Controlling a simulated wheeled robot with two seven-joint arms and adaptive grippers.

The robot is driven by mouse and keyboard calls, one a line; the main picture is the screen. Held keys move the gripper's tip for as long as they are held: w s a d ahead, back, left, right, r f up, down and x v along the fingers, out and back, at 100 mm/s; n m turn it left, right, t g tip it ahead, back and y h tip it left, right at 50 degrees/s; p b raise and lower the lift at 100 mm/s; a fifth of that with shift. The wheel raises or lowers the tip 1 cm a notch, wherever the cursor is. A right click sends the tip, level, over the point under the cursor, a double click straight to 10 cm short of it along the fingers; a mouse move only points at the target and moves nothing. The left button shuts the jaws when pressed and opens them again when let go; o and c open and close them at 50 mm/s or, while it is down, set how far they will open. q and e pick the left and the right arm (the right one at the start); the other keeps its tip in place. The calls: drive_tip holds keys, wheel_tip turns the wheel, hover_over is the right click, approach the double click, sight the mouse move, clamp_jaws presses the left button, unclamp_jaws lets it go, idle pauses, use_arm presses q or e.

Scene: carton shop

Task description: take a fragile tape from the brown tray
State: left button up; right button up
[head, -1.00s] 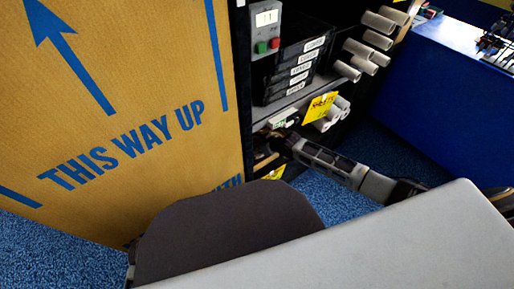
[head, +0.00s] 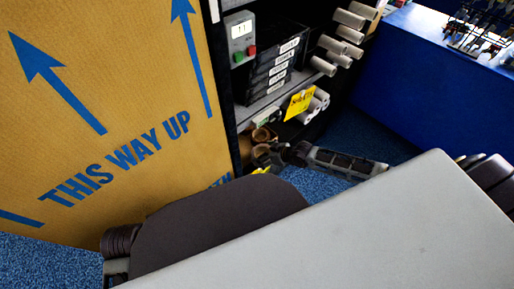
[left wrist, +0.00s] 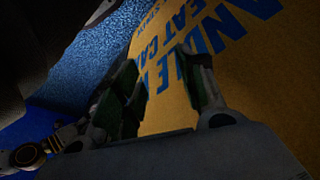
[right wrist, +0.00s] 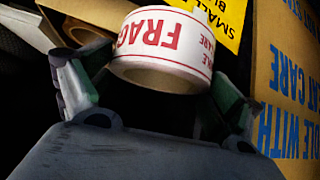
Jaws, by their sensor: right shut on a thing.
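The fragile tape (right wrist: 160,48), a white roll with red lettering, sits between the fingers of my right gripper (right wrist: 155,78) in the right wrist view. The gripper is shut on it. In the head view my right gripper (head: 268,154) is at the lower shelf, small and dark; the tape is hard to make out there. My left gripper (left wrist: 158,70) is open and empty, in front of a carton.
A large "THIS WAY UP" carton (head: 115,110) stands left of the shelf unit. The shelf holds black trays (head: 272,65), cardboard tubes (head: 340,45), a yellow label (head: 300,102) and a button box (head: 240,38). A blue bench (head: 420,75) stands at right. Blue floor lies between.

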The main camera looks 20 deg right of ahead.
drive_tip(key=s+d, duration=0.2)
drive_tip(key=s, duration=0.1)
drive_tip(key=shift+r+p, duration=0.1)
drive_tip(key=shift+p, duration=0.3)
use_arm(q)
drive_tip(key=shift+a+f+g+p, duration=0.25)
drive_tip(key=shift+f+g+p, duration=0.05)
drive_tip(key=shift+f, duration=0.55)
use_arm(e)
drive_tip(key=shift+s+d, duration=0.3)
drive_tip(key=shift+s, duration=0.2)
drive_tip(key=shift+s+d, duration=0.25)
drive_tip(key=shift+s, duration=0.25)
